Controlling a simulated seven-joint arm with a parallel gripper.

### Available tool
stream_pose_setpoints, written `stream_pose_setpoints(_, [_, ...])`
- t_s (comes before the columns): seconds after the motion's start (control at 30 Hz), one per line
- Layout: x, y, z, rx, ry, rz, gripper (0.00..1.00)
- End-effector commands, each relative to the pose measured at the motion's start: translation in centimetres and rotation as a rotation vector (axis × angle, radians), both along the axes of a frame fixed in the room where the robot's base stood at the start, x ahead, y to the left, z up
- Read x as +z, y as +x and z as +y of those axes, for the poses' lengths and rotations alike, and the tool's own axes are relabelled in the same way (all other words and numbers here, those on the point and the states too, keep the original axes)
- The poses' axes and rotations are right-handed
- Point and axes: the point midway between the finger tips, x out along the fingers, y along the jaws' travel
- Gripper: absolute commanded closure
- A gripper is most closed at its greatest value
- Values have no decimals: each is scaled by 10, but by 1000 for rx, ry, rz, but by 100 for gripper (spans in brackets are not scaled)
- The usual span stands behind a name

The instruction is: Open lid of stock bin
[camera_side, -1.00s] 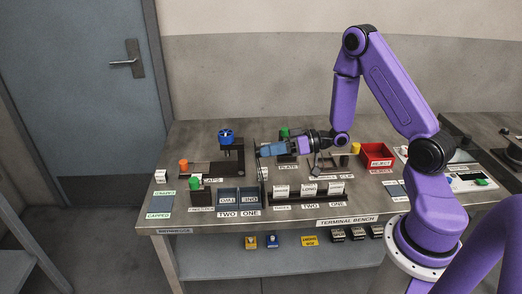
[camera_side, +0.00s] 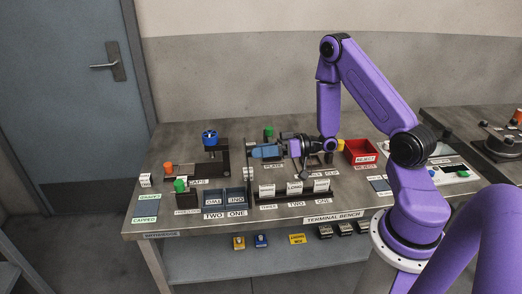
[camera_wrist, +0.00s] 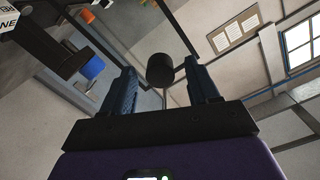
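My gripper (camera_side: 256,152) reaches left across the middle of the bench, above its surface. In the wrist view its two blue fingers (camera_wrist: 161,88) stand apart, with a dark round knob (camera_wrist: 160,68) showing between and beyond their tips. I cannot tell whether they touch it. A thin dark upright piece (camera_side: 247,178) stands near the fingertips, at the left end of a dark holder with white labels. I cannot tell whether it is the stock bin's lid. No label that clearly reads as stock bin is legible.
Two blue-grey bins, TWO (camera_side: 212,200) and ONE (camera_side: 236,198), stand at the front. A blue-topped fixture (camera_side: 209,139) is behind them. A red reject tray (camera_side: 361,152) is at the right. A green knob (camera_side: 180,185) and an orange cap (camera_side: 168,169) are at the left.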

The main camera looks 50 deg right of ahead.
Motion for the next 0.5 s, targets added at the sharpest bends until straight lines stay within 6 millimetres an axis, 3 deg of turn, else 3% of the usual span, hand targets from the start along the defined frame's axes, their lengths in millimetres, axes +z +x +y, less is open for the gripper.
stream_pose_setpoints(0.3, [1, -1, -3, -2, 2, -1, 41])
stream_pose_setpoints(0.5, [2, -17, -20, -8, 2, 0, 41])
